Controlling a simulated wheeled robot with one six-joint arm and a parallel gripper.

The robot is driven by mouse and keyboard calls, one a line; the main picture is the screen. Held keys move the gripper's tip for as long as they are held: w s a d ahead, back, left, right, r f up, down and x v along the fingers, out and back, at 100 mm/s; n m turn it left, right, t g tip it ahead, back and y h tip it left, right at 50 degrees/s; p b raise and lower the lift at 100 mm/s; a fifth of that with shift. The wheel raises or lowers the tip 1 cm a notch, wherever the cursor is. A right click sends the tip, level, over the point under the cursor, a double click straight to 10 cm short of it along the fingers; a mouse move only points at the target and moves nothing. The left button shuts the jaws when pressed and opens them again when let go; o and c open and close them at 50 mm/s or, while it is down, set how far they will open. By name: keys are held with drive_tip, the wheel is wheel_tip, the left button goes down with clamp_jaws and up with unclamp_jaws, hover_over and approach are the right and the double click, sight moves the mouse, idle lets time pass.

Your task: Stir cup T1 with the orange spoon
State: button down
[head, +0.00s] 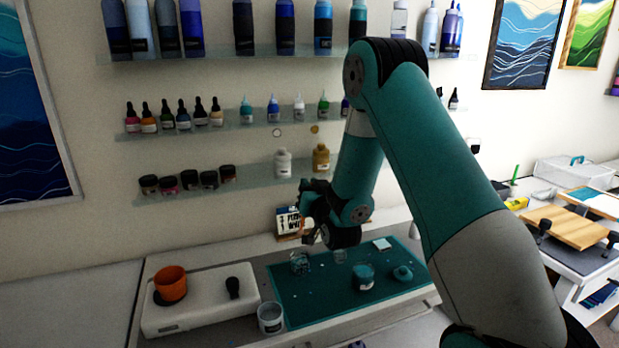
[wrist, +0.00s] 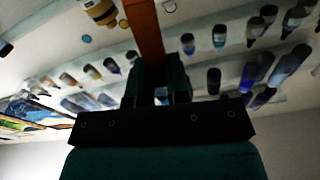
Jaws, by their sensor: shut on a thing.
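The orange spoon (wrist: 146,36) shows in the wrist view as a flat orange strip between my fingers, running up out of the picture. Its far end is out of that view, and I cannot make it out clearly in the head view. My gripper (wrist: 160,88) is shut on it. In the head view my gripper (head: 309,205) is above the teal mat's back edge, apart from the cups. On the mat are a clear cup (head: 300,264), another clear cup (head: 340,256) and a teal cup (head: 364,279). No T1 label is readable.
A teal mat (head: 320,305) covers the bench. A teal round container (head: 403,273) and a pale square (head: 382,244) are on it. A whitish cup (head: 270,318) stands at its left edge. An orange cup (head: 171,284) sits on a white device (head: 200,312). Bottle shelves (head: 225,130) line the wall.

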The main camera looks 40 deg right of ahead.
drive_tip(key=p, duration=0.1)
drive_tip(key=w+r+p, duration=0.1)
drive_tip(key=p, duration=0.1)
drive_tip(key=shift+d, duration=0.2)
drive_tip(key=shift+g+y, duration=0.3)
drive_tip(key=shift+g, duration=0.2)
drive_tip(key=f+b, duration=0.2)
drive_tip(key=f, duration=0.2)
drive_tip(key=f+b, duration=0.2)
drive_tip(key=f, duration=0.2)
drive_tip(key=f+b, duration=0.3)
drive_tip(key=f, duration=0.2)
drive_tip(key=shift+w+d+f, duration=0.1)
drive_tip(key=shift+w+d, duration=0.05)
drive_tip(key=shift+d, duration=0.1)
drive_tip(key=shift+m, duration=0.3)
